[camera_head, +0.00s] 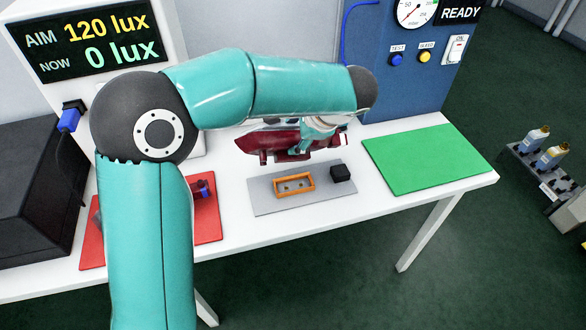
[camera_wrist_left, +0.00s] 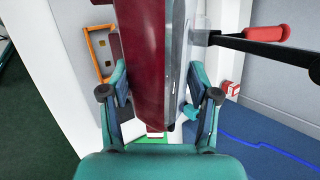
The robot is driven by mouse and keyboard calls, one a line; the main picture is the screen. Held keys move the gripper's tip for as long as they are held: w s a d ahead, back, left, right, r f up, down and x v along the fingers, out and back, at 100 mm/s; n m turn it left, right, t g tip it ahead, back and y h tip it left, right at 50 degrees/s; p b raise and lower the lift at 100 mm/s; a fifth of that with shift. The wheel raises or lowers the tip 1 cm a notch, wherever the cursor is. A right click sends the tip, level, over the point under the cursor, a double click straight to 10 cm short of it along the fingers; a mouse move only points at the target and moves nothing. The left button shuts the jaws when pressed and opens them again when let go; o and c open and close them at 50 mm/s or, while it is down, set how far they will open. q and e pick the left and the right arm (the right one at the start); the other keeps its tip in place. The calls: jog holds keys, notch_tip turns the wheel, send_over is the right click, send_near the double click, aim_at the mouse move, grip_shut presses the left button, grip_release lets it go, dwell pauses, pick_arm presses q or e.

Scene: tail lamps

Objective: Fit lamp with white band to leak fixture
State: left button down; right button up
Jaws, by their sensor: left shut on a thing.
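My left gripper (camera_head: 312,138) is shut on a dark red tail lamp (camera_head: 270,142) and holds it above the back of the white table, behind the grey plate. The lamp also fills the middle of the left wrist view (camera_wrist_left: 145,60), between the two fingers (camera_wrist_left: 160,100), with a pale grey side to its right. I cannot clearly make out a white band. The leak fixture seems to be the grey plate (camera_head: 265,203) with an orange rectangular frame (camera_head: 280,191) and a black block (camera_head: 340,173). The frame is empty of any lamp. My right gripper is out of view.
A red mat (camera_head: 207,228) at left holds a dark part (camera_head: 203,189), partly hidden by my arm. A bare green mat (camera_head: 428,160) lies at right. The blue panel (camera_head: 415,85) with gauge reads READY. The lux display (camera_head: 85,42) shows AIM 120, NOW 0. A red-handled clamp (camera_wrist_left: 268,33) is near the lamp.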

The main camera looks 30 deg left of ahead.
aim_at(295, 158)
pick_arm(q)
notch_tip(295, 158, down, 8)
jog(key=shift+r, duration=0.2)
jog(key=shift+c, duration=2.3)
grip_release()
jog(key=shift+s+f, duration=0.1)
jog(key=shift+o, duration=1)
